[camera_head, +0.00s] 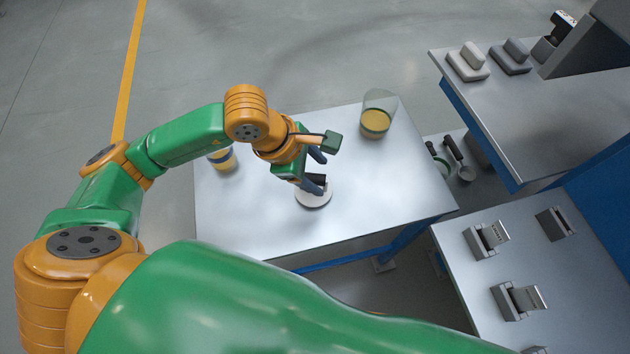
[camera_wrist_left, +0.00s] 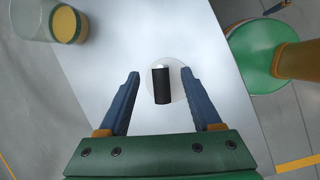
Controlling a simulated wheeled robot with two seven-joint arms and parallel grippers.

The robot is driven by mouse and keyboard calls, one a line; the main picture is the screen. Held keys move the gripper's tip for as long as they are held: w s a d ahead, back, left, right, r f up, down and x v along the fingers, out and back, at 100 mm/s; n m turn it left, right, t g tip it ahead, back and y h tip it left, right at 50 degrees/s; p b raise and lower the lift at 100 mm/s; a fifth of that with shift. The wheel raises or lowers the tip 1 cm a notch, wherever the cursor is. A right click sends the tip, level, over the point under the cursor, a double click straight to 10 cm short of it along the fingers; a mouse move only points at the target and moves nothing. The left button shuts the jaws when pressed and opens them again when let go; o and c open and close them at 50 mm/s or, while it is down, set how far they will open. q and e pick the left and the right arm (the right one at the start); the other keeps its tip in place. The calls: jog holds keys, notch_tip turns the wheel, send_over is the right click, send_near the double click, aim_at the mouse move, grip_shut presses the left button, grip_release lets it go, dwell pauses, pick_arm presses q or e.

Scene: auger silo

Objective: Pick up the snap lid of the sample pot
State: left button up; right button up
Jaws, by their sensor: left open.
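The snap lid (camera_head: 314,201) is a white disc with a black upright grip (camera_wrist_left: 162,86). A clear pot with yellow contents (camera_head: 376,118) stands at the table's back right. A second yellow-filled container (camera_head: 222,160) is partly hidden by my left arm. My right gripper is not seen.
The table (camera_head: 270,225) is otherwise mostly clear. A raised bench (camera_head: 545,110) with grey blocks (camera_head: 467,62) stands at right. A lower bench (camera_head: 575,275) with metal fixtures (camera_head: 486,240) is at the lower right. Dark items (camera_head: 455,155) lie on a shelf between them.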

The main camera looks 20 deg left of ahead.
aim_at(320, 178)
pick_arm(q)
jog(key=x, duration=0.4)
jog(key=shift+a+f, duration=0.15)
jog(key=shift+f, duration=0.1)
grip_shut()
